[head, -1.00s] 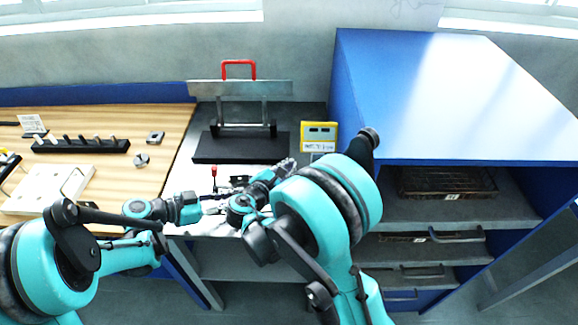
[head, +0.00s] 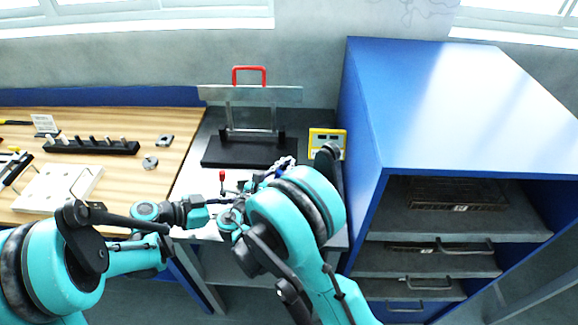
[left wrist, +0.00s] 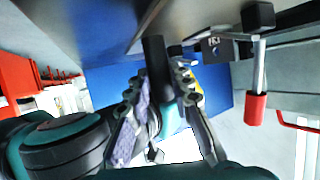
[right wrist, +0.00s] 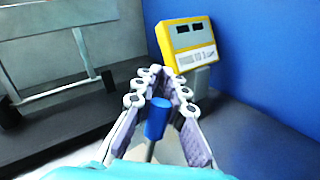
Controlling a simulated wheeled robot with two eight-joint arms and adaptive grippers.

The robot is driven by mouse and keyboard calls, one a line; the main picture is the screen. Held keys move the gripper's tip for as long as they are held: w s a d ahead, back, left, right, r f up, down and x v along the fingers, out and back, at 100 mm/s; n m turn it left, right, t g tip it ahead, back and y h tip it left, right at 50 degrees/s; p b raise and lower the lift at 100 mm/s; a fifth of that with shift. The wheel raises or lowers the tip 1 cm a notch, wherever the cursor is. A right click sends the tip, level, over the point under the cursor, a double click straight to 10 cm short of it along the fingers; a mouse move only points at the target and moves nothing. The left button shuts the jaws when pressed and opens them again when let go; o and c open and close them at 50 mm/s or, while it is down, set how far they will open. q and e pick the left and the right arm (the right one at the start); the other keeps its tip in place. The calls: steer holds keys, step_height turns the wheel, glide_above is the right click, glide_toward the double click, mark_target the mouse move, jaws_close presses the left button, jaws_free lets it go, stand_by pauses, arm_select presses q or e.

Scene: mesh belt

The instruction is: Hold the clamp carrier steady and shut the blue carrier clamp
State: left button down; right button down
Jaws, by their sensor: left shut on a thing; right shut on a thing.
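The clamp carrier (head: 236,188) lies on the grey bench section, mostly hidden by my arms. A red-handled clamp (head: 222,180) stands up on its left part; its red grip also shows in the left wrist view (left wrist: 255,108). My left gripper (head: 212,203) is at the carrier's left side, shut on a dark upright bar (left wrist: 155,62) that looks like part of the carrier. My right gripper (right wrist: 157,90) is shut on the blue carrier clamp's handle (right wrist: 157,118), a blue grip on a metal rod between the fingers. The clamp's base is hidden, so its closure cannot be told.
A metal frame with a red handle (head: 249,76) stands on a black base (head: 245,151) behind the carrier. A yellow display box (head: 327,142) is close beyond my right gripper. A blue cabinet (head: 362,150) bounds the right. A wooden table (head: 110,165) with parts is left.

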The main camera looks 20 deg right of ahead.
stand_by(0.4)
steer(key=c, duration=1.6)
jaws_free()
steer(key=shift+o, duration=0.2)
steer(key=shift+r, duration=0.1)
step_height(320, 180, up, 10)
